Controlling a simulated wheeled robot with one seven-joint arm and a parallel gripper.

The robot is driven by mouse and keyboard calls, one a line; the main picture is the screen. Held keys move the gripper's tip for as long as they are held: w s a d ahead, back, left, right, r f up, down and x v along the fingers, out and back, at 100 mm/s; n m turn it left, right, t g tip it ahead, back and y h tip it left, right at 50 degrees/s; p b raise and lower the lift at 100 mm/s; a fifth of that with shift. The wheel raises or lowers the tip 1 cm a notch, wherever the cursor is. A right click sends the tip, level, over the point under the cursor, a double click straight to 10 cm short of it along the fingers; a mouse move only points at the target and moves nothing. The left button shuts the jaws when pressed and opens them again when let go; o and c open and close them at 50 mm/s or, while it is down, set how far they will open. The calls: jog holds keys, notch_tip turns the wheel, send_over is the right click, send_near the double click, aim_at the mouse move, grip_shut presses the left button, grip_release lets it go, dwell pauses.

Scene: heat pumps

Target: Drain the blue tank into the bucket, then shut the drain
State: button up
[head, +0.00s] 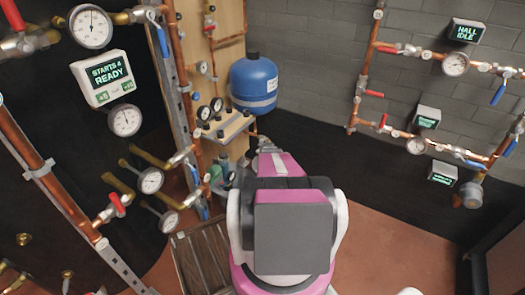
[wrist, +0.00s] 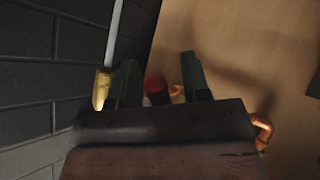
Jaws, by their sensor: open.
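The blue tank (head: 254,82), with a dark cap and a pale label, stands upright against the wooden panel in the head view. My gripper (wrist: 160,72) shows in the wrist view as two dark green fingers, apart and open. A red part (wrist: 156,88) shows between the fingers; I cannot tell whether it touches them or what it belongs to. A brass piece (wrist: 102,88) on a grey rod is just left of the left finger. In the head view my arm covers the area below the tank. I cannot make out a bucket or the tank's drain in either view.
Copper pipes with gauges (head: 125,120) and red and blue valve handles fill the left. A slatted wooden crate (head: 202,252) is on the floor left of my arm. More pipework (head: 420,145) runs along the right wall. The reddish floor (head: 400,235) at right looks clear.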

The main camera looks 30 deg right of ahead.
jog(key=v, duration=1)
jog(key=shift+s+r, duration=0.25)
jog(key=shift+s, duration=0.05)
jog(key=shift+a, duration=0.1)
jog(key=s+d+f+n+t+y, duration=0.3)
jog(key=d+f+t+y, duration=0.25)
jog(key=y, duration=0.35)
jog(key=shift+t, duration=0.25)
jog(key=x, duration=1)
jog(key=shift+w+a+r, duration=0.1)
jog(key=shift+w+r, duration=0.05)
jog(key=shift+w, duration=0.25)
jog(key=shift+c, duration=0.2)
grip_shut()
